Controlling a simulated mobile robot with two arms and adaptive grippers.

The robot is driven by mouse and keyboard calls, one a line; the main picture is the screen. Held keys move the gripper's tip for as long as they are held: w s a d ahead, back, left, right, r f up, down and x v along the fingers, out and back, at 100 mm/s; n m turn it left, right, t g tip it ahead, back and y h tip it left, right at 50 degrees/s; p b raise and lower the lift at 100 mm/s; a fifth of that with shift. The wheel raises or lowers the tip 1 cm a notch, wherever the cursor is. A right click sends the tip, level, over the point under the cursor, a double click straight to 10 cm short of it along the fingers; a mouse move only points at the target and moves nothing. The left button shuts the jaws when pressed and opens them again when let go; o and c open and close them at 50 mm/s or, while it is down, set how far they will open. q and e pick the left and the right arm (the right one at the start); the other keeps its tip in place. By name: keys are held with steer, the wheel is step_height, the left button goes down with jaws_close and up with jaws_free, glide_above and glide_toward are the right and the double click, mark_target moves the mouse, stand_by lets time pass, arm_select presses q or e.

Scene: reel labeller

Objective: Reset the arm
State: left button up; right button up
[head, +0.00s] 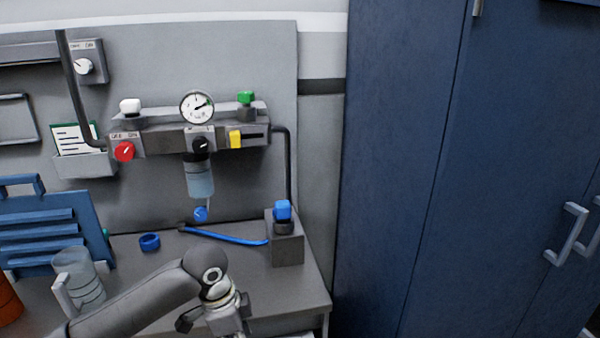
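My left arm comes in from the lower left over the grey bench (290,292). Its wrist bends downward, and my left gripper (212,322) is at the bottom edge of the head view, near the front right of the bench. The gripper is partly hidden by its own wrist and cut by the frame, so I cannot tell whether it is open or shut. I see nothing held in it. My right gripper is not in view.
A clear jug (79,281) stands left of my arm. Behind it are a blue ring (150,242), a blue hose (225,237) and a grey block with a blue knob (283,210). A valve panel (160,140) hangs above. Tall blue cabinets (400,150) fill the right.

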arm_select(q)
steer(key=s+d+f+n+t+h, duration=0.2)
steer(key=s+d+f+n, duration=0.2)
steer(key=s+d+f, duration=0.5)
steer(key=s+a+n+t+y, duration=0.1)
steer(key=s+a+n+y, duration=0.2)
steer(key=s+a+n, duration=0.9)
steer(key=s+a+f+m+g, duration=0.1)
steer(key=s+f+m, duration=0.1)
steer(key=f, duration=1.2)
steer(key=s+a+f+m, duration=0.1)
steer(key=s+f, duration=0.2)
steer(key=f, duration=1.1)
steer(key=s+a+f+g, duration=0.1)
steer(key=s+a+f, duration=0.2)
steer(key=s+f, duration=1.2)
steer(key=shift+s+m+g+y, duration=0.3)
steer(key=shift+s, duration=0.25)
